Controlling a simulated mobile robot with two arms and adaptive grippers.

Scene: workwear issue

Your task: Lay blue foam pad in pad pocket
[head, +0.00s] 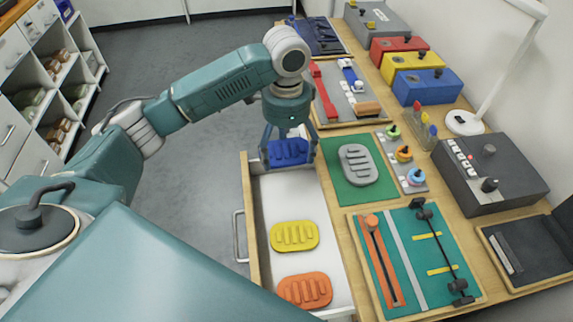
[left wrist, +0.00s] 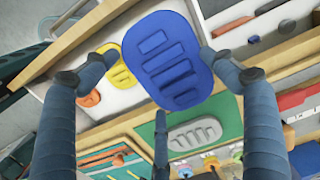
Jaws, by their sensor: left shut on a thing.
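The blue foam pad (head: 288,152) is an oval with raised bars. My left gripper (head: 289,158) is shut on it, with fingers at its sides, above the far end of the open white drawer. In the left wrist view the blue pad (left wrist: 172,60) fills the space between the fingers. A grey ridged oval (head: 358,165) sits on a green mat (head: 336,187) on the worktop, right of the gripper; it looks like the pad pocket, but I cannot tell whether it is recessed. It also shows in the left wrist view (left wrist: 195,133). My right gripper is out of view.
A yellow pad (head: 294,236) and an orange pad (head: 305,290) lie in the drawer (head: 283,200). A wooden drawer edge and worktop edge lie between the blue pad and the green mat. Small knobs (head: 403,153) stand right of the mat, and a teal board (head: 405,250) lies nearer.

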